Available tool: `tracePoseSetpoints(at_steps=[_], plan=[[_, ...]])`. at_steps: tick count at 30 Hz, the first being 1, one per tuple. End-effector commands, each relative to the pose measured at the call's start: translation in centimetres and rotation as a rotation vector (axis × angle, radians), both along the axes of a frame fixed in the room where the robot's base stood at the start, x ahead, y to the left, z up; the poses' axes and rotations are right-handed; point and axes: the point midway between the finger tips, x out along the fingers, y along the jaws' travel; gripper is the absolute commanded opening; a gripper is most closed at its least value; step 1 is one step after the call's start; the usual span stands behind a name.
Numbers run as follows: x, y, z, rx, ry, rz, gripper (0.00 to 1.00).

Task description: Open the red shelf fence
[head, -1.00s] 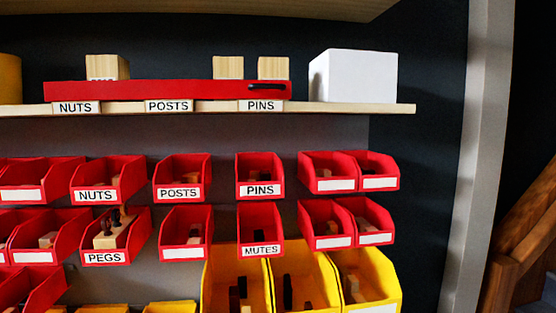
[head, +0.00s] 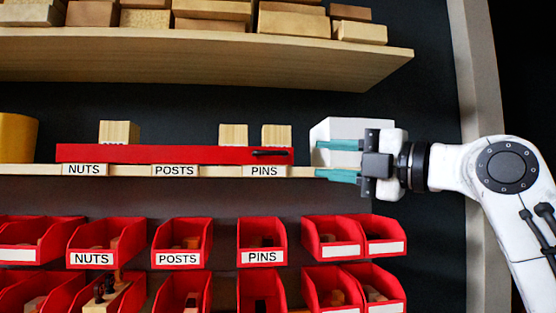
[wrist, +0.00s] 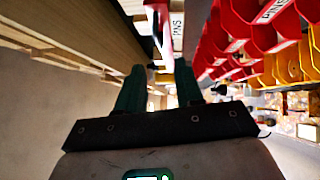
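The red shelf fence (head: 170,154) is a long red bar along the front of the middle shelf, standing across it. A black handle (head: 270,153) sits at its right end. My gripper (head: 338,161) is to the right of the handle, apart from it, in front of a white box (head: 322,130). Its two teal fingers are spread, with nothing seen between them. In the wrist view the fingers (wrist: 158,85) also stand apart, and a red piece, likely the fence end (wrist: 162,25), shows ahead of them.
An upper shelf (head: 230,62) holds wood pieces above. Red bins (head: 262,245) hang below. A grey post (head: 478,60) stands at the right.

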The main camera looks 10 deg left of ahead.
Motion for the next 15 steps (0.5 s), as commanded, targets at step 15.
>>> tracePoseSetpoints(at_steps=[15], plan=[[3.3,6.4,1.5,-0.003,-0.007,0.004,0.36]])
